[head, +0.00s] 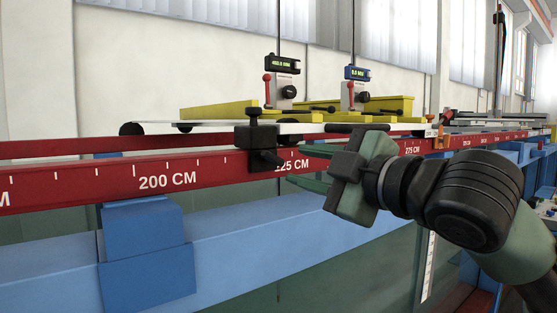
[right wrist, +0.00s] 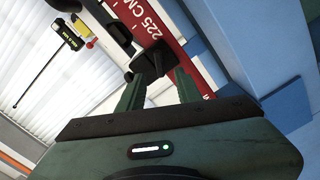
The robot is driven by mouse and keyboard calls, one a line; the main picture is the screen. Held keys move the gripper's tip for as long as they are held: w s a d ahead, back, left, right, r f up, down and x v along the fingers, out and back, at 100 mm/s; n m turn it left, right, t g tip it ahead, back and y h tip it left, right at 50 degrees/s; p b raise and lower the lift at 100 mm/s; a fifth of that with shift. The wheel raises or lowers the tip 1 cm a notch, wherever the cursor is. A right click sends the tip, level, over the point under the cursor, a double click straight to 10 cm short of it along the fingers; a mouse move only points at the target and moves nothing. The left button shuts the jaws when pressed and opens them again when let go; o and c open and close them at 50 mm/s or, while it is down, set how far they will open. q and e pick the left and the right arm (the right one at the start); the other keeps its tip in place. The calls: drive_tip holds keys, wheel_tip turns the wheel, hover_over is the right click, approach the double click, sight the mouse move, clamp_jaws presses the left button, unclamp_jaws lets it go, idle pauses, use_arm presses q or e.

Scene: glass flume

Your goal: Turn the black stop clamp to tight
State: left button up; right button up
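The black stop clamp (head: 256,138) sits on the red rail just left of the 225 CM mark, with a small knob standing on top. Its dark handle sticks out from the rail's front face toward my right gripper (head: 293,165). That gripper comes in from the right with its two green fingers apart, tips close to the handle. In the right wrist view the clamp's handle (right wrist: 148,63) lies just ahead of and between the spread fingertips (right wrist: 159,75). I cannot tell if they touch it. My left gripper is in neither view.
The red graduated rail (head: 110,183) runs above a blue beam (head: 245,240) and blue bracket (head: 148,260). Behind the clamp are yellow carriages (head: 220,110) with two gauges (head: 283,80) on rods. An orange clamp (head: 440,138) sits farther right on the rail.

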sight(276, 160)
drive_tip(key=p+x, duration=0.2)
drive_tip(key=x, duration=0.5)
drive_tip(key=shift+w+a, duration=0.15)
drive_tip(key=shift+w, duration=0.15)
clamp_jaws()
